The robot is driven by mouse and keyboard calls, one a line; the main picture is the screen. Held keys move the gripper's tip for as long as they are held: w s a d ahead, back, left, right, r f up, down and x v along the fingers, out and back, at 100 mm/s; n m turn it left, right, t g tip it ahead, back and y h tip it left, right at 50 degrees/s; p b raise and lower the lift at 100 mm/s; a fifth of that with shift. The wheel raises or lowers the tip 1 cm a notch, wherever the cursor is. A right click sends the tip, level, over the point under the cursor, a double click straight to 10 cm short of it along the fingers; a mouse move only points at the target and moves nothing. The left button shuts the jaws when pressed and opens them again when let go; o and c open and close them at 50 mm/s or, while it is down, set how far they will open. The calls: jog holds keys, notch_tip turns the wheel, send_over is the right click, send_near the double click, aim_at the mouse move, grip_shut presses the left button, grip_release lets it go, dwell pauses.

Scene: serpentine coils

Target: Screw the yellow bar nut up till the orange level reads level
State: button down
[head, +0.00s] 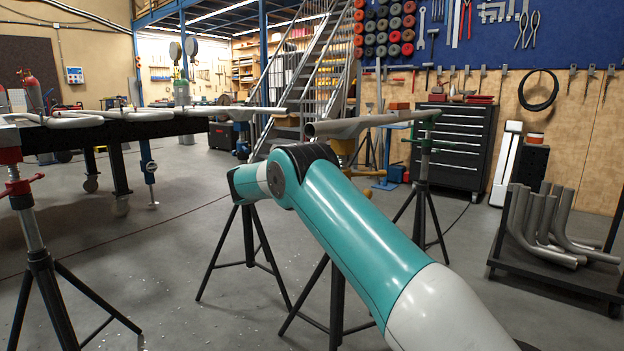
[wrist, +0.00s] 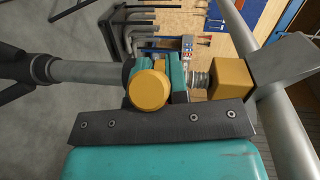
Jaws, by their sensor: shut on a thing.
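The yellow bar nut shows as a round bar end (wrist: 148,90) in the wrist view, facing the camera. Its bars (head: 372,173) stick out right of my arm in the head view. The grey threaded screw (wrist: 199,80) shows beside the nut, then a yellow block (wrist: 232,78) and the grey head (wrist: 278,62) under a pipe (wrist: 293,140). My arm hides the gripper in the head view. I cannot make out the orange level.
The grey pipe (head: 372,121) runs across the stands at the middle. A green-topped stand (head: 424,158) is to the right, and a red-handled stand (head: 33,212) is at the left. A rack of bent pipes (head: 548,238) stands at the right. Open floor (head: 180,240) lies left of my arm.

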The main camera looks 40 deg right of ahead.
jog(key=shift+s+d, duration=0.1)
jog(key=shift+s, duration=0.05)
jog(key=c, duration=1.1)
grip_release()
jog(key=shift+a, duration=0.4)
jog(key=shift+a, duration=0.1)
